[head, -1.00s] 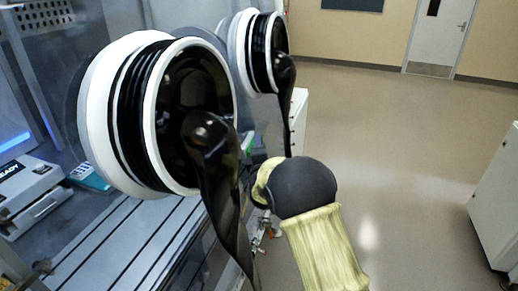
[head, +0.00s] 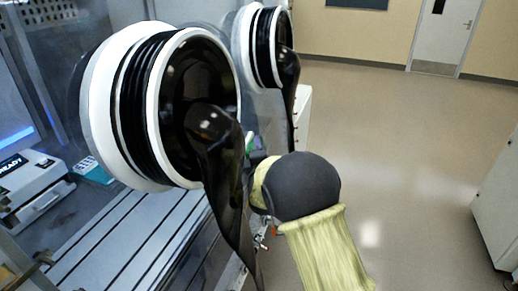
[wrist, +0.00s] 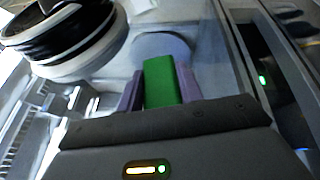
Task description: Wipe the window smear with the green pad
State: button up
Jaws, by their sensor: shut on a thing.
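The green pad (wrist: 161,84) is between the two purple fingers of my gripper (wrist: 160,78) in the wrist view, and the fingers are shut on it. In the head view, a small part of the green pad (head: 250,143) shows between the glove ports. The rest of my gripper there is mostly hidden behind my arm. A bluish-grey rounded patch (wrist: 160,45), which looks like the window smear, lies just beyond the pad's far end in the wrist view. I cannot tell whether pad and pane touch.
Two glove ports with black hanging gloves stick out of the window: a near one (head: 160,110) and a far one (head: 262,45). Behind the pane are a grey device (head: 30,185) and a slotted deck (head: 110,245). Open floor (head: 400,140) lies to the right; a white cabinet (head: 495,215) stands there.

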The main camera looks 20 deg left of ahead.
jog(key=shift+s, duration=0.1)
jog(key=shift+s+a+b, duration=0.15)
jog(key=shift+s, duration=0.75)
jog(key=shift+s+a+b, duration=0.15)
jog(key=shift+s, duration=0.7)
jog(key=shift+s, duration=0.1)
jog(key=shift+s, duration=1.7)
jog(key=shift+s+a, duration=0.1)
jog(key=s, duration=0.3)
jog(key=shift+s, duration=0.15)
